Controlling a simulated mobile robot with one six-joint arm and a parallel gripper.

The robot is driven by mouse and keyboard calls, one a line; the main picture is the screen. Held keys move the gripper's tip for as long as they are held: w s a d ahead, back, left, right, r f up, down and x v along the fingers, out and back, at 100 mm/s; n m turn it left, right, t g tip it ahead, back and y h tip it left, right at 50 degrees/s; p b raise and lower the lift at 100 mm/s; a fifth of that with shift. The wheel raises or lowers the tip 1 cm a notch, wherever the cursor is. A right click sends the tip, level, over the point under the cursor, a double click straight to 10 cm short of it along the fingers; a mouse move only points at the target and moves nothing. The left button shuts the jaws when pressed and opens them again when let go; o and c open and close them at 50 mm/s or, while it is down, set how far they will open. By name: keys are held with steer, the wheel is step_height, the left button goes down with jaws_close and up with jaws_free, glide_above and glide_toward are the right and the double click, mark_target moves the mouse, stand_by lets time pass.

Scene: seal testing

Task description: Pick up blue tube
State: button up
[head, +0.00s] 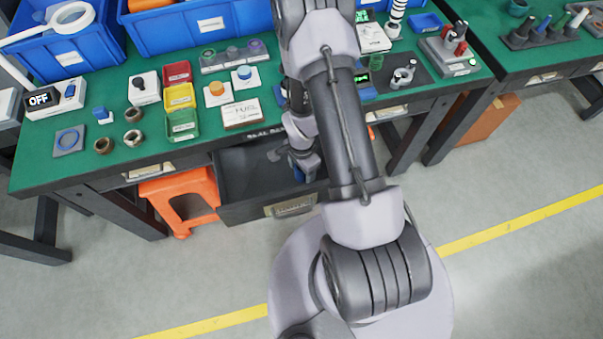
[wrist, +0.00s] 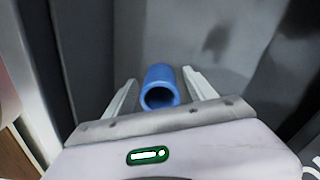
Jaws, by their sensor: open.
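The blue tube (wrist: 160,82) is a short hollow cylinder in the wrist view, with its open end towards the camera. It lies between the two fingers of my gripper (wrist: 160,88), with a gap visible on each side. My gripper is open and reaches into the open dark drawer (head: 245,185) under the green bench. In the head view my gripper (head: 303,165) is partly hidden by my arm, and a bit of blue shows at its end; I cannot tell there whether that is the tube.
The green bench (head: 150,155) above the drawer carries blue bins (head: 205,28), small coloured trays (head: 181,97), rings and fittings. An orange stool (head: 178,195) stands left of the drawer. The drawer walls are close around my gripper. The floor in front is clear.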

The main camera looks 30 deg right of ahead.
steer(key=shift+r, duration=0.1)
steer(key=shift+c, duration=0.2)
jaws_close()
